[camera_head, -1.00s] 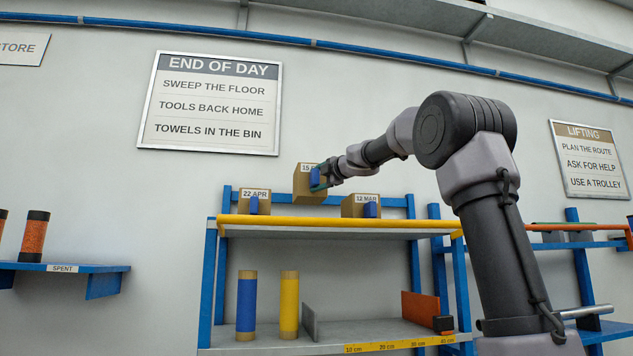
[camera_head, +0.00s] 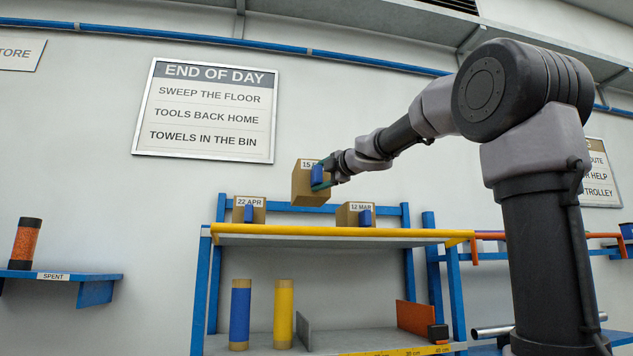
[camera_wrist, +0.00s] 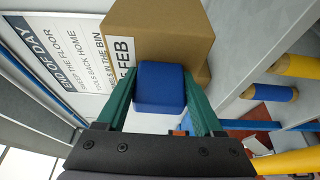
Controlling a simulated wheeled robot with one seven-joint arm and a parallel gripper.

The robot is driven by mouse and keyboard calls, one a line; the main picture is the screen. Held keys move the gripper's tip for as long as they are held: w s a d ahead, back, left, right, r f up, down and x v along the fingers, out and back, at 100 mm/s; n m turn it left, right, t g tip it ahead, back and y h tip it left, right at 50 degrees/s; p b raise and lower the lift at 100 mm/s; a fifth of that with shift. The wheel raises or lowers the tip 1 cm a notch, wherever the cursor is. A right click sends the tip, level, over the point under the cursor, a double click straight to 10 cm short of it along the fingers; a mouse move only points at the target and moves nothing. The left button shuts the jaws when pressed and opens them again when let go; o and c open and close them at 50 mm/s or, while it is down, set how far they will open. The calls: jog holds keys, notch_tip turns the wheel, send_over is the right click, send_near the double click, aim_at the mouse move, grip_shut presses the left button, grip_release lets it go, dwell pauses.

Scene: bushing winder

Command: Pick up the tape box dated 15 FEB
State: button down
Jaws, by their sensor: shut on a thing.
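The tape box dated 15 FEB (camera_head: 305,187) is a brown cardboard box with a white label and a blue handle block. It is held in the air above the top shelf, between and above the two other boxes. In the wrist view the box (camera_wrist: 165,32) shows the letters "FEB", with the blue block in front of it. My gripper (camera_head: 320,178) is shut on the blue block, with a green finger on each side of it in the wrist view (camera_wrist: 158,95). The label is partly hidden in the head view.
The 22 APR box (camera_head: 241,215) and the 12 MAR box (camera_head: 346,217) stand on the yellow-edged top shelf (camera_head: 300,231). Blue (camera_head: 240,310) and yellow (camera_head: 284,310) rolls stand on the shelf below. A SPENT shelf (camera_head: 90,277) is at left. Open air surrounds the held box.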

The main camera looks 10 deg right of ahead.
jog(key=s, duration=1.2)
jog(key=shift+s, duration=0.35)
